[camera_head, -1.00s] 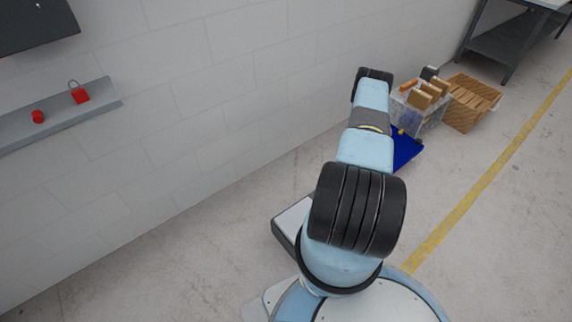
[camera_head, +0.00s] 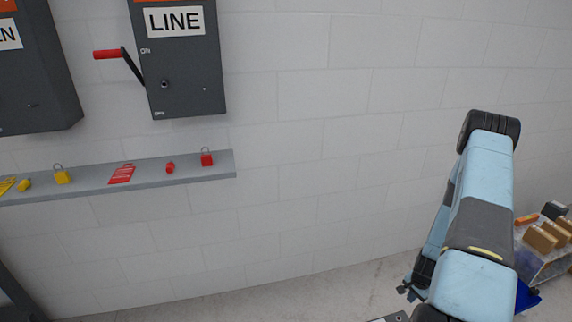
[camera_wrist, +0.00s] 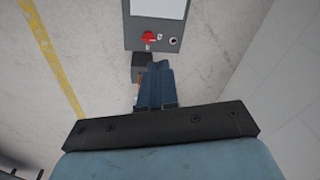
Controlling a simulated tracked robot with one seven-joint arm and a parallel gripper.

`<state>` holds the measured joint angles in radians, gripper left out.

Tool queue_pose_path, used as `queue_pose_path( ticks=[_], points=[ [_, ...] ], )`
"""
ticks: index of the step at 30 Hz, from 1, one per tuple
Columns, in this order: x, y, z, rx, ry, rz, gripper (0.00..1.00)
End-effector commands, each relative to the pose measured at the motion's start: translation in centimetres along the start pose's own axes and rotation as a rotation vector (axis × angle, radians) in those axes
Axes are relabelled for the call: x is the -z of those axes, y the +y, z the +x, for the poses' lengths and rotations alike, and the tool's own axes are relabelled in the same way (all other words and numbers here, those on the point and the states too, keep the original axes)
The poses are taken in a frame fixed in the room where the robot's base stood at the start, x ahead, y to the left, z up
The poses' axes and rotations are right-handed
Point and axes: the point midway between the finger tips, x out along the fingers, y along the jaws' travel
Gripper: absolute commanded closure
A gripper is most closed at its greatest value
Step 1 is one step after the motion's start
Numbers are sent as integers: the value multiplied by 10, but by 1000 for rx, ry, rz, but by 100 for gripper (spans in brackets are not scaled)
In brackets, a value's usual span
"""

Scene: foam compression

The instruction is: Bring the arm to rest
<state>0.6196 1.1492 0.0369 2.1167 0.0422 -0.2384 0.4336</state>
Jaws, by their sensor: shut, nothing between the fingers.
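My arm (camera_head: 480,205), light blue with dark grey and black joints, rises at the right of the head view in front of the block wall. It is bent, with its upper joint high and a lower part coming back down. In the wrist view my gripper (camera_wrist: 156,68) is shut, its dark blue fingers together with nothing seen between them. The fingers point toward the floor and a grey box with a red knob (camera_wrist: 148,38). I cannot tell how far apart the fingers and the box are.
A grey wall shelf (camera_head: 215,170) holds red and yellow padlocks and tags. Above it hangs a dark switch box labelled LINE (camera_head: 185,75) with a red-handled lever (camera_head: 108,54). Cardboard boxes (camera_head: 541,238) in a bin stand right of my arm. A yellow floor line (camera_wrist: 55,60) runs at left.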

Motion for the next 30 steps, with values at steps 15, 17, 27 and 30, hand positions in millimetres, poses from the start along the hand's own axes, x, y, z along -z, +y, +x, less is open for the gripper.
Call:
queue_pose_path(
  ticks=[15,17,27,30],
  points=[
    [32,-88,-168,46,62,-214,100],
    [31,-96,-188,51,69,-239,100],
    [15,-133,-298,79,106,-375,100],
    [6,-141,-330,87,119,-415,100]
  ],
)
